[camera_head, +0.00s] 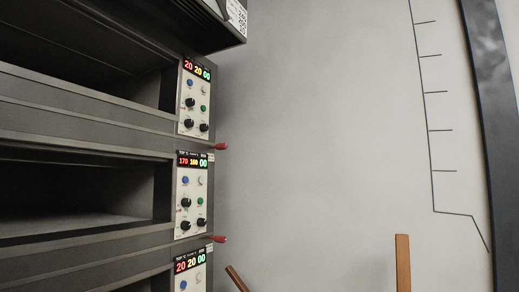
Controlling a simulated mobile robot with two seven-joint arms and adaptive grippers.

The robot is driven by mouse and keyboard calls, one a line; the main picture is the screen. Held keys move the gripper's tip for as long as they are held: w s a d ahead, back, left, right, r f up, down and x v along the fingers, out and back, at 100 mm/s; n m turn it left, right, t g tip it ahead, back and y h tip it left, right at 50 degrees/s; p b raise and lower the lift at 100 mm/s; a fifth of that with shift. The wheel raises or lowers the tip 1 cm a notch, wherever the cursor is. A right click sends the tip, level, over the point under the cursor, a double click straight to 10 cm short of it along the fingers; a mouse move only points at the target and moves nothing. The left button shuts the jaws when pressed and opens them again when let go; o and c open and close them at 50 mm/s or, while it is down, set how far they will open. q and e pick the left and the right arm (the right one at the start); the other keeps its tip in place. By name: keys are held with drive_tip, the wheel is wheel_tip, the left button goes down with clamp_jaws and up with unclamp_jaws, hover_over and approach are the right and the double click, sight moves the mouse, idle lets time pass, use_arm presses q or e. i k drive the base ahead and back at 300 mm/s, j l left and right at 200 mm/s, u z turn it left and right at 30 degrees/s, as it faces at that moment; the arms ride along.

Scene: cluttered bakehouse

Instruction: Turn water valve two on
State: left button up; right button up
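No water valve can be made out in the head view. Red-tipped levers stick out from the right side of the dark deck oven (90,132), an upper red lever (220,146) and a lower red lever (220,239). Whether they have anything to do with water I cannot tell. Neither of my grippers is in view.
The oven's control panels, upper (195,100), middle (193,195) and lower (190,270), carry lit displays, knobs and buttons. A bare grey wall (320,110) fills the middle. Wooden pieces (403,263) rise at the bottom. A dark vertical post (493,120) stands at the right.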

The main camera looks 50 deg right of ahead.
sight(219, 146)
drive_tip(key=i+z, duration=0.1)
drive_tip(key=z, duration=2.7)
drive_tip(key=i+j, duration=0.1)
drive_tip(key=j, duration=0.2)
drive_tip(key=i+j, duration=0.15)
drive_tip(key=j, duration=0.15)
drive_tip(key=i+j, duration=0.1)
drive_tip(key=j, duration=0.2)
